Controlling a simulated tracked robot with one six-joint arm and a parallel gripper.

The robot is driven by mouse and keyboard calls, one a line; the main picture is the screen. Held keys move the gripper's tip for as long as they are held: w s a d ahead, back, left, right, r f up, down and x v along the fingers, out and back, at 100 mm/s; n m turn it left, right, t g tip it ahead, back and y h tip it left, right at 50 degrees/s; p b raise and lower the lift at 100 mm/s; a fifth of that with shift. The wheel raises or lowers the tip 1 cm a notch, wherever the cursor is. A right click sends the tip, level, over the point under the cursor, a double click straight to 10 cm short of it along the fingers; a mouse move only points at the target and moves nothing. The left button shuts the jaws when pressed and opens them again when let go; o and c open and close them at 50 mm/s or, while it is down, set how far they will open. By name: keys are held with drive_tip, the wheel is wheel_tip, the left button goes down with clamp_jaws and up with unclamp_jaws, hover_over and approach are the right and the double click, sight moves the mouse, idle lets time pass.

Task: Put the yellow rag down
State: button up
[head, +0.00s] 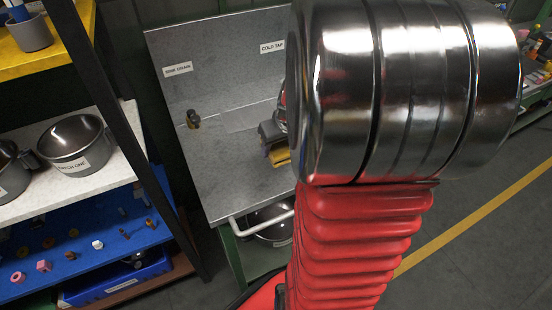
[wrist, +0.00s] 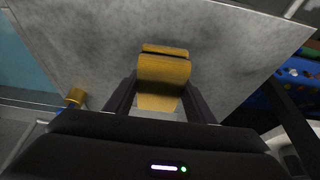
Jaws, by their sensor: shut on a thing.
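The yellow rag (head: 279,157) shows in the head view just over the grey metal worktop (head: 235,190), partly hidden by my gripper and arm. In the wrist view the rag (wrist: 163,72) is a folded yellow piece between my two dark fingers. My gripper (head: 271,139) is shut on the rag; it also shows in the wrist view (wrist: 161,92). The grey worktop surface (wrist: 100,40) fills the area behind the rag there. I cannot tell whether the rag touches the worktop.
A label reading "COLD TAP" (head: 272,46) is on the back panel. Shelves at the left hold a metal pot (head: 72,140) and a blue board (head: 85,245) with small parts. Bare worktop lies left of the rag.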

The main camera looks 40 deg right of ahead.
drive_tip(key=shift+f, duration=0.75)
drive_tip(key=shift+f, duration=1.85)
drive_tip(key=shift+f, duration=0.15)
drive_tip(key=o, duration=0.9)
drive_tip(key=shift+s, duration=0.1)
drive_tip(key=shift+a, duration=0.1)
